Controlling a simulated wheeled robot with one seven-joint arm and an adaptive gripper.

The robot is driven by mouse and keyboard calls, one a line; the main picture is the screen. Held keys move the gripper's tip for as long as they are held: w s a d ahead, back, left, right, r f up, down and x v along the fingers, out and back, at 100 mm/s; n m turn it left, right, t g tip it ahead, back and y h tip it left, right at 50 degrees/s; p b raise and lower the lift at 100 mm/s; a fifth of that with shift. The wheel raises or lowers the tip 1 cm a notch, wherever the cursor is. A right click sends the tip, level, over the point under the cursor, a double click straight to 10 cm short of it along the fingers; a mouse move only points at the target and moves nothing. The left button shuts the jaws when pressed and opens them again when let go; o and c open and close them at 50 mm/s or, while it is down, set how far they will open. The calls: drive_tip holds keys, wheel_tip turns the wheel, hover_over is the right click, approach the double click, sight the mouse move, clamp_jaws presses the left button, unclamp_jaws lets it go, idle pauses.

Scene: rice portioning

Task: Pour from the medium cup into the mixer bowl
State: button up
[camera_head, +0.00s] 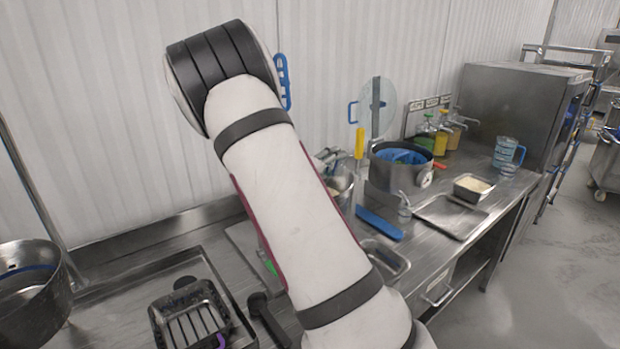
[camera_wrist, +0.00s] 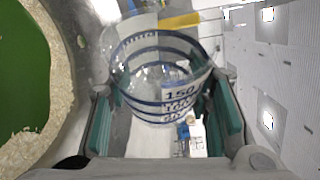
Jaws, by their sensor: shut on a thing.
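My gripper (camera_wrist: 165,120) is shut on a clear cup (camera_wrist: 165,75) with blue bands and a printed 150 mark, held between its two green pads in the wrist view. The cup looks tilted, and I see no grains inside it. At the left of the wrist view is a round vessel (camera_wrist: 68,40) with a pale grainy ring around a green surface; the cup is beside its edge. I cannot tell for certain that it is the mixer bowl. In the head view my arm hides the gripper and the held cup. A steel bowl (camera_head: 30,295) stands at far left.
A steel pot (camera_head: 385,180) with a blue lining stands on the counter. Right of it are a tray of pale grains (camera_head: 472,195), a flat steel tray (camera_head: 450,228) and another blue-banded jug (camera_head: 503,152). A black rack (camera_head: 188,318) sits in front.

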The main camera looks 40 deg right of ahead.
sight(343, 161)
drive_tip(key=shift+s+d+r+m+y+p, duration=0.2)
drive_tip(key=shift+s+d+m, duration=0.05)
drive_tip(key=shift+s+m, duration=0.15)
drive_tip(key=shift+s+d+r+m+y+p, duration=0.2)
drive_tip(key=shift+s+m, duration=0.1)
drive_tip(key=shift+s, duration=0.1)
drive_tip(key=shift+w+a+f, duration=0.15)
drive_tip(key=shift+w+f, duration=0.05)
drive_tip(key=shift+m, duration=0.3)
drive_tip(key=shift+s+f+p, duration=0.1)
drive_tip(key=shift+s+p, duration=0.05)
drive_tip(key=shift+p, duration=0.2)
drive_tip(key=shift+s+r+m+t+y+p, duration=0.15)
drive_tip(key=shift+r+m+t+y+p, duration=0.2)
drive_tip(key=shift+m+p, duration=0.35)
drive_tip(key=shift+f+m+y+p, duration=0.4)
drive_tip(key=shift+m+y+p, duration=0.05)
drive_tip(key=shift+m+p, duration=0.15)
drive_tip(key=shift+d+r+m+t+p, duration=0.25)
drive_tip(key=shift+m+p, duration=0.15)
drive_tip(key=shift+m, duration=0.1)
drive_tip(key=shift+s+d+r+m+t+y, duration=0.35)
drive_tip(key=shift+s+m+t+y, duration=0.1)
drive_tip(key=shift+m+y, duration=0.3)
drive_tip(key=shift+s+d+f+m+t+y, duration=0.25)
drive_tip(key=shift+s+d+m+t+y, duration=0.25)
drive_tip(key=shift+m, duration=0.4)
drive_tip(key=shift+s+d+f+m+t+y, duration=0.15)
drive_tip(key=shift+s+d+f+m+t, duration=0.15)
drive_tip(key=shift+s+m+t, duration=0.4)
